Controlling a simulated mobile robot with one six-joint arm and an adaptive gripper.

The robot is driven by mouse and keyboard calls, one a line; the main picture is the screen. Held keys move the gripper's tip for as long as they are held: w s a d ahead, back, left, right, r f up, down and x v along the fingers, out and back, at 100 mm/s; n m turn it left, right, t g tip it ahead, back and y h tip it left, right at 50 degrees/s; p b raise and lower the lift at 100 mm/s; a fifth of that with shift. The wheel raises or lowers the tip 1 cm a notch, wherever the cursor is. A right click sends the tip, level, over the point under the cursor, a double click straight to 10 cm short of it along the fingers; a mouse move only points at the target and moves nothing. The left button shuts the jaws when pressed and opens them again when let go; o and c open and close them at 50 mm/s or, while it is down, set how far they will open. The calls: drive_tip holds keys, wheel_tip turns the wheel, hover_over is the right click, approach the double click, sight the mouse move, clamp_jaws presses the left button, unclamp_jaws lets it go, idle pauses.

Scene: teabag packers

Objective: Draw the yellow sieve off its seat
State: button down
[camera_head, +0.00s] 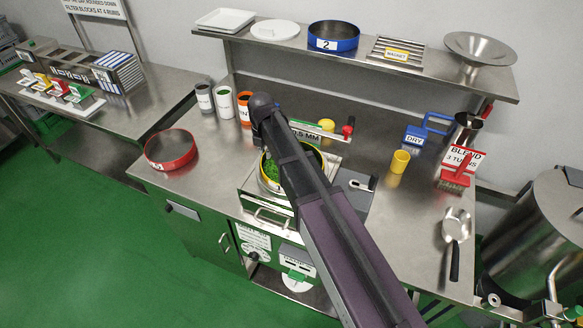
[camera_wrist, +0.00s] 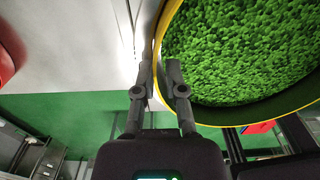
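The yellow sieve (camera_head: 264,176) holds green leaf and sits at the steel unit in the middle of the bench. My arm crosses in front and hides much of it. In the wrist view its yellow rim (camera_wrist: 156,78) curves around the green leaf. My gripper (camera_wrist: 159,76) is at the sieve's near-left edge, one finger outside and one inside the wall. The gap between the fingers is narrow and the rim fills it. In the head view the gripper is hidden behind my arm. Whether the sieve is clear of its seat cannot be told.
A red sieve (camera_head: 171,149) lies left on the bench. A blue sieve (camera_head: 333,36) is on the upper shelf. Cups (camera_head: 224,102) stand behind left; a yellow cup (camera_head: 400,161) and a scoop (camera_head: 456,226) are right. The bench between red sieve and unit is free.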

drive_tip(key=shift+r, duration=0.2)
idle(0.4)
wheel_tip(320, 180, up, 10)
drive_tip(key=p, duration=1)
drive_tip(key=shift+f, duration=0.2)
drive_tip(key=shift+f, duration=0.1)
idle(0.6)
